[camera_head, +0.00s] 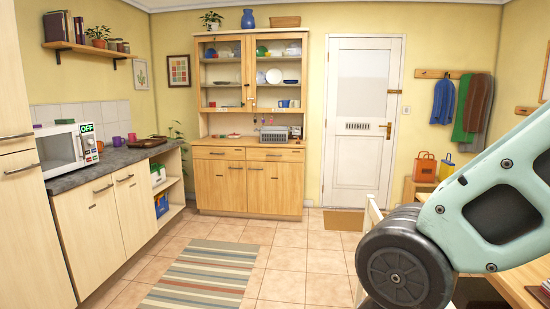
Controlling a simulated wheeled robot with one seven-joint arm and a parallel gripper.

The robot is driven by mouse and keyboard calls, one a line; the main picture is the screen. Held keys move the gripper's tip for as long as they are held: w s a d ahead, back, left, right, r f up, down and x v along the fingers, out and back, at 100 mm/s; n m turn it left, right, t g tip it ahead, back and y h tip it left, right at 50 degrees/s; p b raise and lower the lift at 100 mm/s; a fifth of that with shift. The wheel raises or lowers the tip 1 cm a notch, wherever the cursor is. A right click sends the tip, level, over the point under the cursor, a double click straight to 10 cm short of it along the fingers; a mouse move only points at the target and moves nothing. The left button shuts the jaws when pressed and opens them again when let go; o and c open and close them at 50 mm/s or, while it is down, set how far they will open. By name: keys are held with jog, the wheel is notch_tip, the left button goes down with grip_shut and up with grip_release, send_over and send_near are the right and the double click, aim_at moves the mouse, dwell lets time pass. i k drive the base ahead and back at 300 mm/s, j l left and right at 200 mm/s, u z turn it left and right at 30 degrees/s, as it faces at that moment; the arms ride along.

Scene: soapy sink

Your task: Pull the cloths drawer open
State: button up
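A tall wooden dresser (248,185) stands against the back wall. Its lower part has two shallow drawers side by side, the left drawer (218,153) and the right drawer (276,155), both looking shut. Two cupboard doors are below them. Light wooden fronts with dark bar handles (103,188) line the counter on the left, and these look closed too. No label shows which drawer holds cloths, so I cannot tell which one it is. My gripper is not in view; only a pale green link and dark joint of my arm show at the lower right.
A striped rug (205,273) lies on the tiled floor, which is otherwise clear up to the dresser. A microwave (66,148) stands on the left counter (80,172). A white door (362,120) is right of the dresser, with a doormat (344,219) before it.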

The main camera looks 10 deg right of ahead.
aim_at(261, 154)
jog(key=i+j+u, duration=0.45)
jog(key=i+j, duration=0.45)
jog(key=i, duration=0.2)
jog(key=i+j+z, duration=0.1)
jog(key=i, duration=0.25)
jog(key=i+j, duration=0.15)
jog(key=i, duration=0.25)
jog(key=i+l+z, duration=0.15)
jog(key=i+z, duration=0.3)
jog(key=i, duration=0.4)
jog(key=i+j+z, duration=0.15)
jog(key=i+z, duration=0.3)
jog(key=i, duration=0.35)
jog(key=i+l+u, duration=0.1)
jog(key=i, duration=2.4)
jog(key=i+j+z, duration=0.1)
jog(key=i, duration=0.4)
